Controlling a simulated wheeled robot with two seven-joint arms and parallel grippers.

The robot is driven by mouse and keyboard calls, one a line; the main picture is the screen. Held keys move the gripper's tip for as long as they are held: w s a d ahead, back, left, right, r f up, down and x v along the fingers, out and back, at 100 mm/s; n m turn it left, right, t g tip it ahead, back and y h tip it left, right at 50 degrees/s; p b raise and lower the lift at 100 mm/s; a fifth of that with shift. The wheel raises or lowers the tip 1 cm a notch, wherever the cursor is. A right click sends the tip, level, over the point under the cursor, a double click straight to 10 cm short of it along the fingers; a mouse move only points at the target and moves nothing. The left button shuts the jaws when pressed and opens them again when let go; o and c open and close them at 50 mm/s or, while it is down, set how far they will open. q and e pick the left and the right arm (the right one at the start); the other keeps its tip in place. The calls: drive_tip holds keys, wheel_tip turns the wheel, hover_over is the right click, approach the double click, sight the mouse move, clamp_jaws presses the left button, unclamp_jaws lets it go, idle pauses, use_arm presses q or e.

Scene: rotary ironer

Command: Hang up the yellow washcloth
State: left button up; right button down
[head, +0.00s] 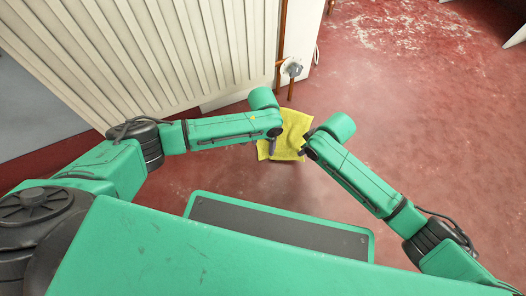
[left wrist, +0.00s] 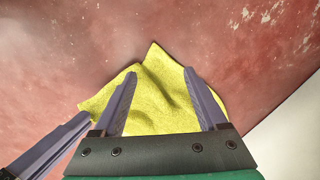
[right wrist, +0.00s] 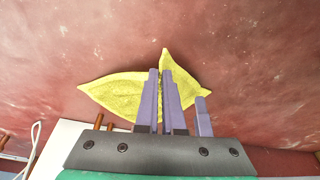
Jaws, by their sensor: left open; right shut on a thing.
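The yellow washcloth (head: 293,124) hangs above the red floor between my two grippers. In the right wrist view the washcloth (right wrist: 112,92) spreads to both sides of my right gripper (right wrist: 160,72), which is shut on it with the fingers close together. In the left wrist view my left gripper (left wrist: 160,73) is open, with its fingers apart over the washcloth (left wrist: 165,90). I cannot tell whether they touch it. A purple finger of the other gripper shows beside the cloth in each wrist view. In the head view the arms partly hide the cloth.
A large cream ribbed radiator (head: 150,50) stands at upper left, close to my left arm. Brown pipes (head: 282,45) and a grey valve (head: 292,69) are beyond the cloth. The worn red floor (head: 430,110) is clear to the right.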

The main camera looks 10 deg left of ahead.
sight(262, 153)
use_arm(q)
drive_tip(key=shift+f, duration=1.5)
drive_tip(key=shift+a+f, duration=0.1)
drive_tip(key=shift+a, duration=0.05)
clamp_jaws()
drive_tip(key=shift+r, duration=2.55)
